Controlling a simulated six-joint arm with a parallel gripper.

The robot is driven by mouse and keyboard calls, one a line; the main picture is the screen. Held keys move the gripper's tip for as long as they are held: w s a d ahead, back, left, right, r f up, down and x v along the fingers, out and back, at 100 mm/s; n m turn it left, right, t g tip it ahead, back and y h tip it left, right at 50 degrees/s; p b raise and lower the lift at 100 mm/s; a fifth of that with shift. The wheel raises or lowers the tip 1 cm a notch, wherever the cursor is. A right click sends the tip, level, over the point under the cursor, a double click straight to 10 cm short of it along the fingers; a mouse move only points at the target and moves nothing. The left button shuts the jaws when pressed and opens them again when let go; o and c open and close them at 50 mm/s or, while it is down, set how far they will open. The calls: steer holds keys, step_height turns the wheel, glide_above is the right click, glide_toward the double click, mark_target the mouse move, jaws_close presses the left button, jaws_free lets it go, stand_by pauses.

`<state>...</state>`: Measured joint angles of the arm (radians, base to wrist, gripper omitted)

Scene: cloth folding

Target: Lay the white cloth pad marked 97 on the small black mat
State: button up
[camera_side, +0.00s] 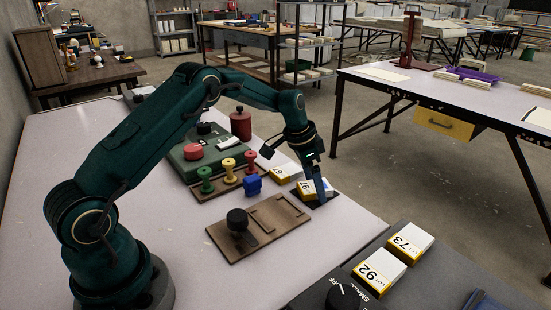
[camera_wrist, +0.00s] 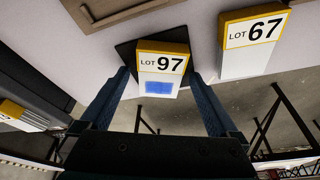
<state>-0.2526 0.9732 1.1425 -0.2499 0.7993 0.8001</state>
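The white pad marked 97 (camera_wrist: 162,62), with a yellow edge and a blue patch, lies over the small black mat (camera_wrist: 126,50) in the wrist view. In the side view the pad (camera_side: 306,189) is partly hidden by my gripper (camera_side: 319,198). My gripper's two blue fingers (camera_wrist: 158,78) stand on either side of the pad, with narrow gaps visible beside it, so they look open. The fingertips are low, at about mat level. Whether the pad rests fully flat on the mat is hard to tell.
A similar pad marked 67 (camera_wrist: 254,38) lies close beside the mat. A brown board with a black knob (camera_side: 238,220) and a rack of coloured spools (camera_side: 229,170) stand nearby. Pads marked 92 (camera_side: 379,270) and 73 (camera_side: 410,242) sit on a dark surface at front right.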

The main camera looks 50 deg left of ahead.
mark_target(301, 188)
steer(key=shift+r, duration=0.15)
steer(key=s+d+r+n, duration=0.1)
steer(key=s+r, duration=0.3)
steer(key=r, duration=0.4)
steer(key=s+r, duration=0.3)
steer(key=r, duration=0.5)
steer(key=s+d+n+t, duration=0.1)
steer(key=s+d, duration=0.2)
steer(key=s, duration=0.7)
steer(key=s+d+f+n+t+y, duration=0.1)
steer(key=s+d+n, duration=0.1)
steer(key=s, duration=0.9)
steer(key=shift+d+f+n, duration=0.15)
steer(key=shift+d+n, duration=0.15)
steer(key=shift+d, duration=0.4)
